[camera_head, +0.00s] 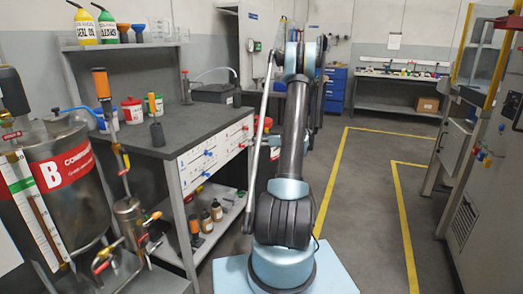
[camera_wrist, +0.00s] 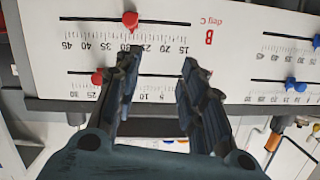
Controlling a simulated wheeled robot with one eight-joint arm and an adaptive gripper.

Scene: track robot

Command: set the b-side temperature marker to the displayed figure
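The scale panel (camera_wrist: 230,15) appears upside down in the wrist view. A red marker (camera_wrist: 130,20) sits on its black slot beside the scale lettered "B deg C", at roughly the high twenties; the exact reading is too small to tell. My gripper (camera_wrist: 160,66) is open and empty, its fingers in front of the panel. The left finger overlaps part of the scale below this marker. In the head view the white panel (camera_head: 222,147) is on the bench front, with small red and blue markers. I see no readable display of a temperature figure.
A second red marker (camera_wrist: 98,77) is close to my left finger on the lower slot. A blue marker (camera_wrist: 291,83) is at the right. The tank marked B (camera_head: 78,200), with pipes and valves, stands left of the bench (camera_head: 185,140). The floor (camera_head: 365,190) right of my arm is clear.

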